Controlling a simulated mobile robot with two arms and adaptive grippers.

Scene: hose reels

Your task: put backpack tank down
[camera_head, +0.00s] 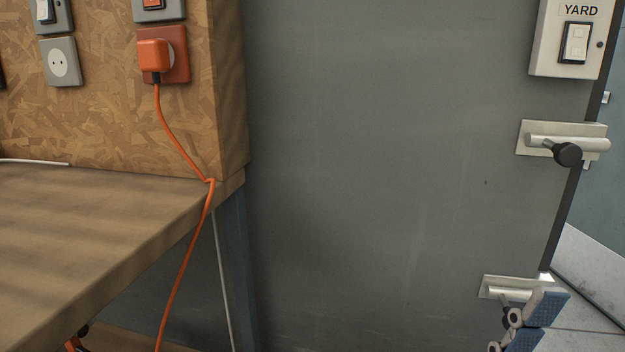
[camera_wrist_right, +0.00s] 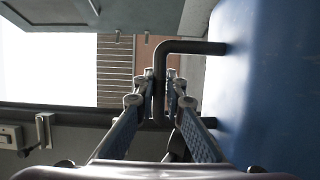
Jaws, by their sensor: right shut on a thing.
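The blue backpack tank (camera_wrist_right: 270,85) fills the right side of the right wrist view. A dark bent handle (camera_wrist_right: 190,48) stands out from it. My right gripper (camera_wrist_right: 160,85) is shut on this handle, with one finger on each side of the bar. In the head view only part of my right gripper (camera_head: 526,320) shows at the lower right, in front of the lower door latch. The tank is out of the head view, and what lies beneath it is not visible. My left gripper is not in view.
A grey door (camera_head: 400,150) with a YARD switch box (camera_head: 568,40) and two latches stands ahead. A wooden bench (camera_head: 90,225) is at the left. An orange cable (camera_head: 184,265) hangs over its corner from a plug. Light paving (camera_head: 595,260) shows beyond the door edge.

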